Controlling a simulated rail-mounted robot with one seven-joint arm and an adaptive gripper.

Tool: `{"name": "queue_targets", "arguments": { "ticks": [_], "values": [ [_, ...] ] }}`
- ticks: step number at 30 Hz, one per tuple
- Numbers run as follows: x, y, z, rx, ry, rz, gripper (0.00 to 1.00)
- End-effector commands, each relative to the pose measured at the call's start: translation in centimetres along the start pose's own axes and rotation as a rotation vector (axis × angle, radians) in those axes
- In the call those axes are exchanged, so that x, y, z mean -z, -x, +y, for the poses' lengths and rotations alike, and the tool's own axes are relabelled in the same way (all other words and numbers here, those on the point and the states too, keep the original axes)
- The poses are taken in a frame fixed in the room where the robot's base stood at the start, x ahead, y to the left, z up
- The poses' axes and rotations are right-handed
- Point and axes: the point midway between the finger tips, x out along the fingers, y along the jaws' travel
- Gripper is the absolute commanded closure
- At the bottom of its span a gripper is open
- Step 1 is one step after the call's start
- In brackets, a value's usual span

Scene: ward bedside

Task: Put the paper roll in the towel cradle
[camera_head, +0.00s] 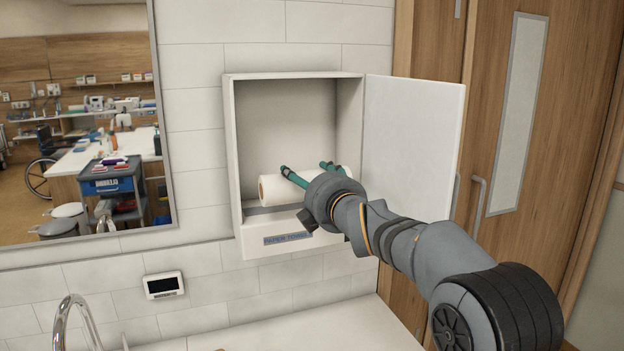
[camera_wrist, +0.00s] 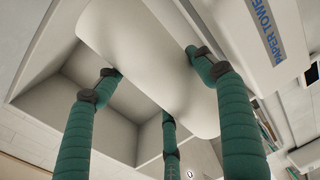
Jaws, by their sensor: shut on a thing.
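A white paper roll (camera_head: 277,191) with a brown core end lies level in the open wall cabinet, the towel cradle (camera_head: 236,160). My gripper (camera_head: 308,172) reaches into the cabinet from the front right, with its green fingers around the roll. In the wrist view, the fingers (camera_wrist: 150,75) press on the roll (camera_wrist: 150,40) from both sides. The cabinet's lower front (camera_wrist: 258,35) carries a blue "PAPER TOWEL" label. My wrist hides the roll's lower right part. I cannot tell whether the roll rests on the cradle or is held above it.
The cabinet door (camera_head: 412,150) stands open to the right, close to my arm. A mirror (camera_head: 75,130) hangs at left. Below are a small wall display (camera_head: 163,285), a chrome faucet (camera_head: 75,312) and a white counter (camera_head: 340,325). A wooden door (camera_head: 520,130) is at right.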

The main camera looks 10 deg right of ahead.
Motion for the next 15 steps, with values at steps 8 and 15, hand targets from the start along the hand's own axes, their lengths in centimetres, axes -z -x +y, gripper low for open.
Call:
{"name": "queue_targets", "arguments": {
  "ticks": [8,15],
  "values": [
    [0.0,-3.1,0.3,0.000,0.001,0.001,0.64],
    [0.0,-5.7,0.4,-0.001,0.001,0.000,0.64]
  ]
}}
